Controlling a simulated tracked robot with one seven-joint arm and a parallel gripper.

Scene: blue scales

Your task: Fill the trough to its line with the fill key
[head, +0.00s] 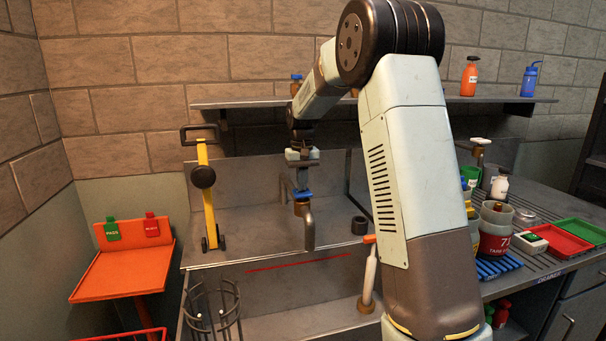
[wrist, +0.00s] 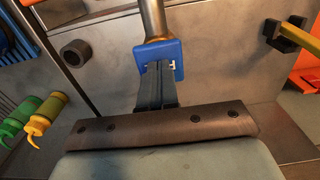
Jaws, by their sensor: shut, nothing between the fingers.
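The trough (head: 262,296) is a grey metal basin at the lower middle of the head view, with a red line (head: 298,262) along its wall. No water surface can be made out. A brown metal spout (head: 308,228) stands above it. A blue piece (head: 302,195), which looks like the fill key, sits at the top of the spout. In the wrist view the blue piece (wrist: 177,48) is a square block in front of the metal pipe (wrist: 153,18). My gripper (head: 303,185) is shut, pointing down with its tips (wrist: 158,68) at the block. Whether they touch it is unclear.
A shelf (head: 245,103) runs behind. A wire basket (head: 212,315) is at lower left. Bottles and trays crowd the right counter (head: 545,262).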

